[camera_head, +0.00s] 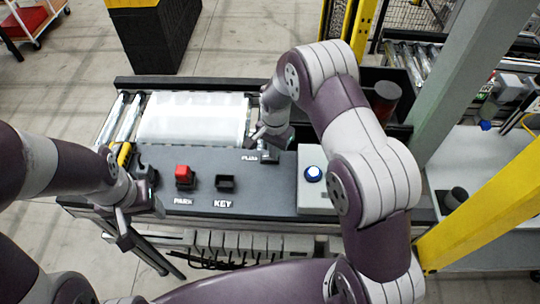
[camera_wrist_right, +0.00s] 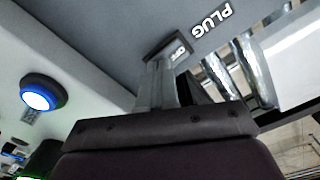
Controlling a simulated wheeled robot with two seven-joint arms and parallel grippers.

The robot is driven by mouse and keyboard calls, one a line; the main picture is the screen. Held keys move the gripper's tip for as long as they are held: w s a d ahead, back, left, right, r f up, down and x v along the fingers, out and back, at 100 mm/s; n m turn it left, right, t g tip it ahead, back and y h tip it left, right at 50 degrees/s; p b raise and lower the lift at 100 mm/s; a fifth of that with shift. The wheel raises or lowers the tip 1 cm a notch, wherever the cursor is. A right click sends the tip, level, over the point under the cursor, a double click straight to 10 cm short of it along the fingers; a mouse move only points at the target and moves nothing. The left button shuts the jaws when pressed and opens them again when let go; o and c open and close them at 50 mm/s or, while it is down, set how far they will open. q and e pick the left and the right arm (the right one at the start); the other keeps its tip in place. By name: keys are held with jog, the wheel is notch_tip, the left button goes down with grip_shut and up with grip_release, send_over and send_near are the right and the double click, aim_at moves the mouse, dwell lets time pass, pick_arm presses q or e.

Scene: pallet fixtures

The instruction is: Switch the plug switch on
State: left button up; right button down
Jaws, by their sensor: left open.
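The plug switch (camera_head: 269,157) is a small dark block on the grey panel, beside its PLUG label. In the right wrist view the switch (camera_wrist_right: 172,48) shows a small light marking that seems to read OFF. My right gripper (camera_head: 268,140) is above and just behind the switch. In the wrist view its fingers (camera_wrist_right: 160,70) are together and their tips are at the switch's edge; I cannot tell whether they touch it. My left gripper (camera_head: 137,222) is open and empty at the panel's left end, away from the switch.
The panel also holds a red PARK block (camera_head: 184,175), a dark KEY block (camera_head: 225,183) and a blue round button (camera_head: 313,173) on a white box. A roller conveyor (camera_head: 120,120) with a pale sheet lies behind. A yellow post (camera_head: 480,215) stands at right.

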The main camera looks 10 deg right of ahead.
jog(key=shift+f, duration=0.25)
jog(key=shift+s+r, duration=0.1)
notch_tip(320, 180, up, 7)
jog(key=p, duration=0.5)
dwell(0.4)
